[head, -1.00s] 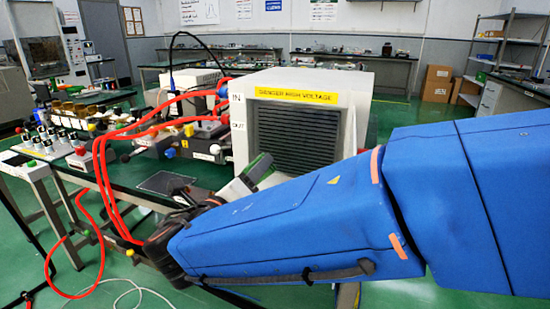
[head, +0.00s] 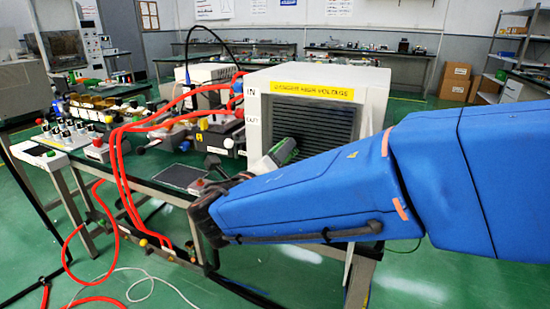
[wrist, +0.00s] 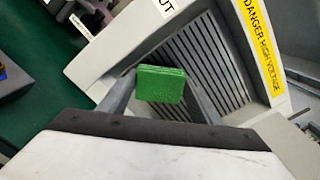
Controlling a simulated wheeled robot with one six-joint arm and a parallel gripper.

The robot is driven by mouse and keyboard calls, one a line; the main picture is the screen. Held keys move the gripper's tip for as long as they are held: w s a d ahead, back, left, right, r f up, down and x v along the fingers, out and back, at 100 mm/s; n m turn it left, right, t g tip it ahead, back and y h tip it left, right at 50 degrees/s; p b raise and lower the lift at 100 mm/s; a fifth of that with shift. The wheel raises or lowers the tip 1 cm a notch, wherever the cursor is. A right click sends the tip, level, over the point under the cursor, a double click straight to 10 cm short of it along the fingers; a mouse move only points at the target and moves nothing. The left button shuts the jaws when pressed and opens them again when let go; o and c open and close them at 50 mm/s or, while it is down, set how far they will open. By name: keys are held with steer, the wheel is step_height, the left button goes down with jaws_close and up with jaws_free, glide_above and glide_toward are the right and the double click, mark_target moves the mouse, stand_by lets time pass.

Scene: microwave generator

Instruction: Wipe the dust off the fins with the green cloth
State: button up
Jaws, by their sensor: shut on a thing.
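The green cloth (wrist: 160,85) is a folded pad in the wrist view, held between the two fingers of my gripper (wrist: 163,92). It also shows in the head view (head: 284,151), in front of the fins. The fins (wrist: 205,60) are a dark slatted grille in the front of the pale generator box. In the head view the fins (head: 320,135) sit recessed in the box's frame, partly hidden by my arm and the cloth. The cloth is close to the fins; I cannot tell whether it touches them. Dust is not clear to see.
The white box (head: 376,105) carries a yellow high-voltage label (head: 313,92) above the fins. Red hoses (head: 122,160) run to the box's left over the green bench. A dark flat pad (head: 182,176) lies left of my gripper.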

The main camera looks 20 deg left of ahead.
mark_target(292, 157)
steer(key=shift+w+d, duration=0.1)
steer(key=shift+w, duration=0.95)
stand_by(0.9)
steer(key=shift+s+d, duration=0.15)
steer(key=shift+d, duration=0.8)
steer(key=shift+s+d, duration=0.1)
steer(key=shift+d, duration=0.85)
steer(key=shift+w, duration=0.1)
steer(key=shift+w+a, duration=0.15)
steer(key=shift+a, duration=0.8)
steer(key=shift+w+a, duration=0.15)
steer(key=shift+a, duration=0.8)
steer(key=shift+s+a, duration=0.15)
steer(key=shift+s, duration=1.35)
steer(key=shift+s+a, duration=0.1)
steer(key=shift+s, duration=1.35)
